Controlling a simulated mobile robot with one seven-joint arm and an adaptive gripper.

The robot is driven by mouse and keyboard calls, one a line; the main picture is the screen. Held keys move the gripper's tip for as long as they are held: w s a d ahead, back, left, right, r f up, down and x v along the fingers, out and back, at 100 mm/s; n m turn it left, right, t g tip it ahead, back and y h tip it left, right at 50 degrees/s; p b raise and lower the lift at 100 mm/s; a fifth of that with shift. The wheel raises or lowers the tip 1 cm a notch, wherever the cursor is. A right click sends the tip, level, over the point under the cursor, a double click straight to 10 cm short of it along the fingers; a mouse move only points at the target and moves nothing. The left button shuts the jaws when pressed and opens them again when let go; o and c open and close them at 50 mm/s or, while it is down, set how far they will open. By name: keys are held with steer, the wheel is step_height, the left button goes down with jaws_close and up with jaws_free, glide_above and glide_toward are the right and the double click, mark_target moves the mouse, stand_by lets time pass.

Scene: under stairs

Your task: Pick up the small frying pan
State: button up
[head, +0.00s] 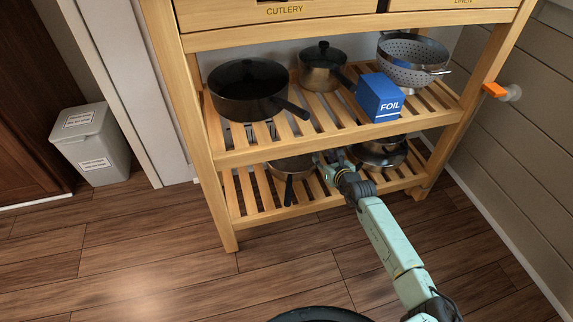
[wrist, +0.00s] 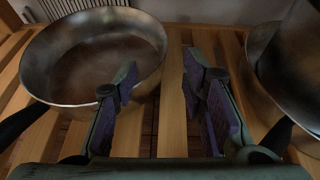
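The small frying pan (head: 291,167) sits on the lower slatted shelf, left of my gripper, its dark handle pointing to the shelf's front. In the wrist view the pan (wrist: 85,55) is a shallow metal pan at upper left, its black handle at the left edge. My gripper (wrist: 160,72) is open and empty. Its left finger overlaps the pan's right side in the picture and its right finger is beyond the rim, over the slats. I cannot tell whether a finger touches the pan. In the head view my gripper (head: 328,162) is between the shelves, its fingers partly hidden.
Metal cookware (head: 380,152) stands close on the right of the lower shelf, also in the wrist view (wrist: 290,75). The upper shelf (head: 335,140) overhead holds a black pan (head: 248,92), a lidded pot (head: 322,72), a blue foil box (head: 380,97) and a colander (head: 410,60).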

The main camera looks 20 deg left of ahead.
mark_target(318, 153)
steer(key=shift+x, duration=1.15)
steer(key=b+x, duration=0.3)
steer(key=x, duration=0.1)
steer(key=shift+f, duration=0.25)
steer(key=shift+w+a, duration=0.25)
steer(key=shift+w, duration=0.1)
jaws_close()
steer(key=shift+r, duration=0.1)
